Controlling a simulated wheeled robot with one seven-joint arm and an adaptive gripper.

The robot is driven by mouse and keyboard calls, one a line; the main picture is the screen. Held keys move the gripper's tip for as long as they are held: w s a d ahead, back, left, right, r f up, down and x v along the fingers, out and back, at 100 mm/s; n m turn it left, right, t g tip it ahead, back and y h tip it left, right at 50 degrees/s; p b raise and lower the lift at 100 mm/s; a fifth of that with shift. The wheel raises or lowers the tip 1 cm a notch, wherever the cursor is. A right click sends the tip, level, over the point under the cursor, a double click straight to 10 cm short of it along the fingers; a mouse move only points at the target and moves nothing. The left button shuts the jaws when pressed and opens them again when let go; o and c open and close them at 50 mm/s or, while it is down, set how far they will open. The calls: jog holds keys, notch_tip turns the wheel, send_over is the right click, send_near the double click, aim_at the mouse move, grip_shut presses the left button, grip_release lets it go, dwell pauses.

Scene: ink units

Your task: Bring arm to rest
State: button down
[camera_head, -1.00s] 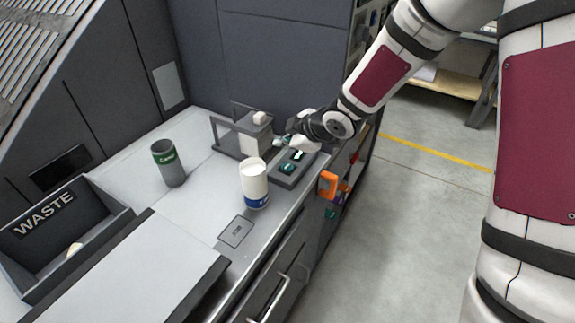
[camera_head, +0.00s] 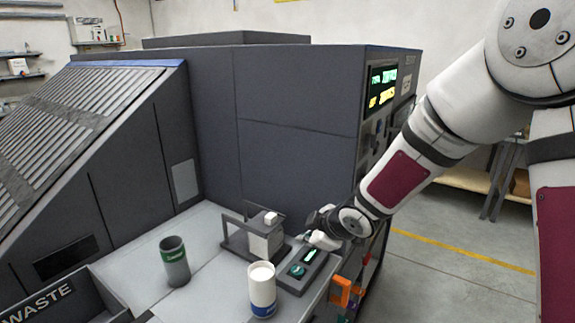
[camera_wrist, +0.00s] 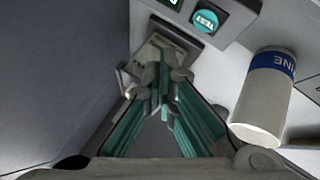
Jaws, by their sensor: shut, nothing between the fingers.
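My arm reaches in from the right in the head view. My gripper (camera_head: 310,238) is over the right part of the bench, beside the small dark device with the teal button (camera_head: 297,271). In the wrist view my gripper (camera_wrist: 160,105) has its teal-lined fingers together, with nothing visible between them. The device's round teal TEST button (camera_wrist: 206,21) shows beyond the fingers at the top.
A white cup with a blue band (camera_head: 262,291) stands near the bench front; it also shows in the wrist view (camera_wrist: 262,100). A grey-green cup (camera_head: 175,262), a grey stand (camera_head: 240,240) and a WASTE bin (camera_head: 105,296) are on the bench. A large dark machine (camera_head: 290,130) stands behind.

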jog(key=s+d+r+m+h, duration=0.5)
jog(key=s+d+r+m, duration=0.3)
jog(key=s+d+r, duration=0.55)
jog(key=s+r+m+g, duration=0.1)
jog(key=s+r+m, duration=0.1)
jog(key=s, duration=0.7)
jog(key=s+r+m+g, duration=0.1)
jog(key=s+m, duration=0.4)
jog(key=s, duration=0.5)
jog(key=shift+r+y, duration=0.4)
jog(key=shift+r, duration=0.1)
jog(key=shift+w, duration=0.1)
